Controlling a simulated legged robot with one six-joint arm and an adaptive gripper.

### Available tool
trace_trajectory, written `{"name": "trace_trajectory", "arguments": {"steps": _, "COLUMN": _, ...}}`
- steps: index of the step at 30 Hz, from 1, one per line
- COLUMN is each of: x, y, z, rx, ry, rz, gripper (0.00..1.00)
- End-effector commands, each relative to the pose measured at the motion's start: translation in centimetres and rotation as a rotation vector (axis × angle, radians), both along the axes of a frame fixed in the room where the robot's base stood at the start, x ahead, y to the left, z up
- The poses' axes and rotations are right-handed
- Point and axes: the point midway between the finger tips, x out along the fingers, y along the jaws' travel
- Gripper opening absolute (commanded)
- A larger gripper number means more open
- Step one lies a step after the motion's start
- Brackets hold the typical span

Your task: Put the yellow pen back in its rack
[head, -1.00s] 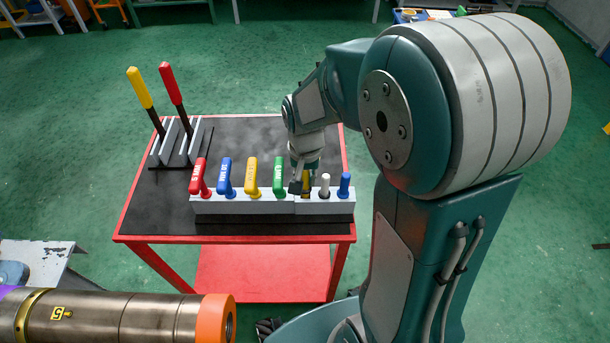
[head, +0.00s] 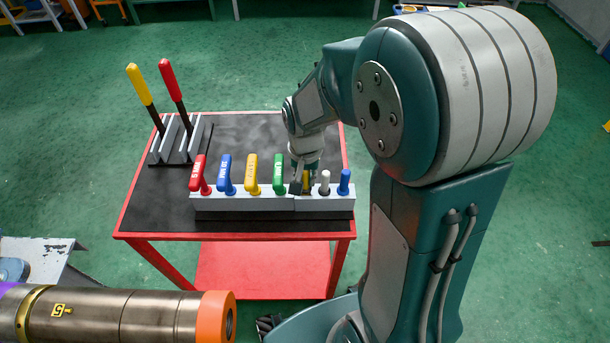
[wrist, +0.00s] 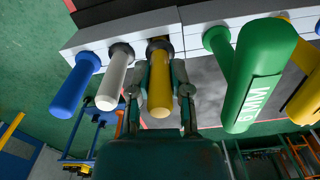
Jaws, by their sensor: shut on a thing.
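The yellow pen (wrist: 159,85) is upright between the fingers of my gripper (wrist: 160,95) in the wrist view. Its lower end is at a dark-ringed hole in the grey rack (wrist: 190,34), and it lines up with the white and blue pens. In the head view the yellow pen (head: 306,180) shows at the rack (head: 240,206), partly hidden by my gripper (head: 301,180). My gripper is shut on the pen. How deep the pen sits in the hole cannot be told.
Close on one side are a white pen (head: 324,183) and a blue pen (head: 344,182). On the other is a green handle (head: 280,175), then yellow, blue and red handles. Two long-handled tools stand in a holder (head: 180,148) at the table's back left.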

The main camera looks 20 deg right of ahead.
Motion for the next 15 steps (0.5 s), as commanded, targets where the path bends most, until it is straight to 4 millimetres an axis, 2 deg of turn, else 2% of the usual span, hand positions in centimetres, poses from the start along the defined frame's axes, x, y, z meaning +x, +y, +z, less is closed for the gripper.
{"name": "trace_trajectory", "arguments": {"steps": 15, "x": -0.01, "y": 0.00, "z": -0.63, "rx": 0.000, "ry": 0.001, "rz": 0.000, "gripper": 0.00}}
